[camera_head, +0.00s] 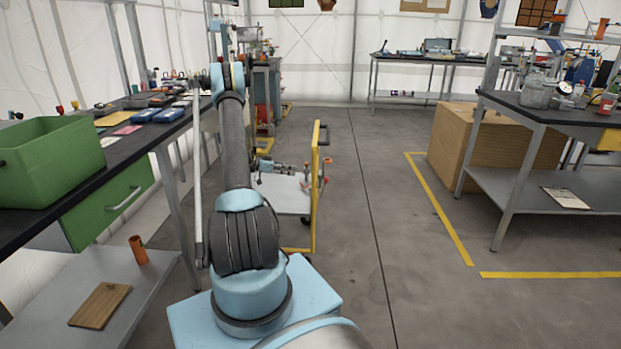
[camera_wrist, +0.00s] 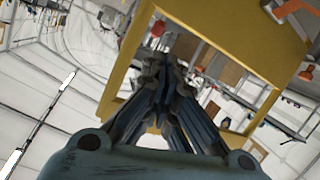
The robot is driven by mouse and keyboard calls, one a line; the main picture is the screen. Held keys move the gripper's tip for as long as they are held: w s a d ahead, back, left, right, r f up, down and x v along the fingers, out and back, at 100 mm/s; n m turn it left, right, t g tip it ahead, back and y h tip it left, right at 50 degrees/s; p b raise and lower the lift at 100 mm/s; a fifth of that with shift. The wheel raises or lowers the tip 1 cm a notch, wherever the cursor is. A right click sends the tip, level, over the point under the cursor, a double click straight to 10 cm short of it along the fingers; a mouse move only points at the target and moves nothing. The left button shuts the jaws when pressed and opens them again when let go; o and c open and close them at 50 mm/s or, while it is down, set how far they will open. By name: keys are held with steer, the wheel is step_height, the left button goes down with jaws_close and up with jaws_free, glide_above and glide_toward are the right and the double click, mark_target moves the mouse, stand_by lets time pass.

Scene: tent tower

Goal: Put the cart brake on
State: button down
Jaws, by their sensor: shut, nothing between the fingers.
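The cart shows in the head view as a grey-white platform (camera_head: 283,196) with an upright yellow frame (camera_head: 315,215) at its right end. Small orange-red parts (camera_head: 305,186) show beside the frame; I cannot tell for sure which is the brake. My gripper (camera_head: 300,171) is over the platform, just left of the frame. In the wrist view my gripper (camera_wrist: 160,62) is shut and empty, its fingers pointing toward the opening of the yellow frame (camera_wrist: 212,18).
A workbench with a green bin (camera_head: 48,160) runs along the left. A large cardboard box (camera_head: 490,140) and a metal table (camera_head: 520,185) stand at the right, behind yellow floor lines (camera_head: 440,215). The floor (camera_head: 370,200) right of the cart is clear.

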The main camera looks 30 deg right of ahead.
steer(key=s+d+f+n, duration=0.1)
steer(key=d+n, duration=0.3)
steer(key=n, duration=0.1)
steer(key=s+d+f+n+t, duration=0.1)
steer(key=d+f+n, duration=0.1)
steer(key=n, duration=0.3)
steer(key=s+d+f+n, duration=0.1)
steer(key=d+n, duration=0.4)
steer(key=shift+s+d+f+n+t, duration=0.1)
steer(key=shift+d+f+n+t, duration=0.1)
steer(key=shift+d+n+t, duration=0.15)
steer(key=shift+s+d+f, duration=0.15)
steer(key=shift+s+d, duration=0.1)
steer(key=shift+s, duration=0.3)
